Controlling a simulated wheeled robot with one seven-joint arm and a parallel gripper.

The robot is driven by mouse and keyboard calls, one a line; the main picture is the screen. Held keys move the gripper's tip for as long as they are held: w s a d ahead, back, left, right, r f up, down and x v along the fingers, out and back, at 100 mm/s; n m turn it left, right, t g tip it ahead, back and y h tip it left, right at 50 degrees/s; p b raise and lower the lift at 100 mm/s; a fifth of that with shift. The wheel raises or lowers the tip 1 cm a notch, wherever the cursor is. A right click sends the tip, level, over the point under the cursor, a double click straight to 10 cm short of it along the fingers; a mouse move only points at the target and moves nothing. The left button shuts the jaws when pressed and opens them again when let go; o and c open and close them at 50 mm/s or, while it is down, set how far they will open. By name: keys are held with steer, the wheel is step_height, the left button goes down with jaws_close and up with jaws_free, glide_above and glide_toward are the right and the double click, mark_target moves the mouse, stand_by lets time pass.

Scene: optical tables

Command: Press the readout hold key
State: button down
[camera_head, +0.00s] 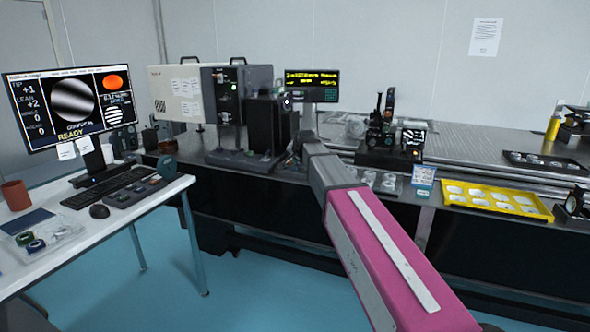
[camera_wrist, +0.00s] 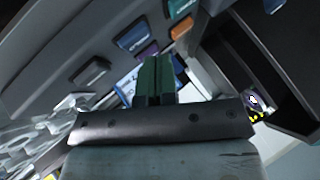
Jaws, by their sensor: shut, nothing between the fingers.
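In the head view, the readout display (camera_head: 312,78) shows yellow text at the back of the table. My gripper's fingers are not discernible there.
A black box (camera_head: 270,125) stands just left of my arm's end. An optics mount (camera_head: 382,130) stands to its right, with a yellow tray (camera_head: 497,199) farther right. A desk (camera_head: 90,225) with a monitor (camera_head: 70,105) is at left. Blue floor lies open between.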

mark_target(296, 168)
steer(key=shift+f, duration=0.3)
steer(key=shift+f, duration=0.4)
stand_by(0.7)
steer(key=shift+r, duration=0.8)
steer(key=shift+r, duration=2.55)
